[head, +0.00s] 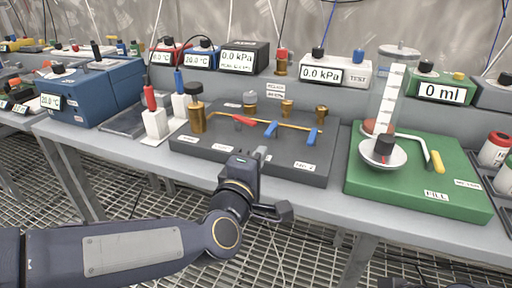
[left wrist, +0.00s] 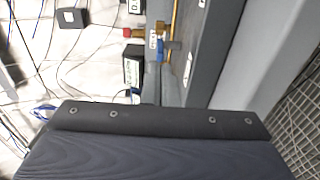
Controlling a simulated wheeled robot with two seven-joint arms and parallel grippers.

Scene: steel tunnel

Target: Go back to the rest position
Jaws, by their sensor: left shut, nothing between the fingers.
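My left arm comes in from the left in the head view. My left gripper (head: 262,153) is shut and empty, over the front edge of the dark grey valve board (head: 220,150). The board carries brass fittings, a brass pipe, a red lever (head: 244,121) and two blue levers (head: 271,129). I cannot tell whether the gripper touches the board. In the left wrist view, a blue lever (left wrist: 161,46) and the board's dark edge show at the top, and a dark body fills the lower part. My right gripper is not in view.
A blue box (head: 92,92) and red and blue probes in white holders stand left. Displays line the back. The bench edge (head: 330,207) runs above a grated floor.

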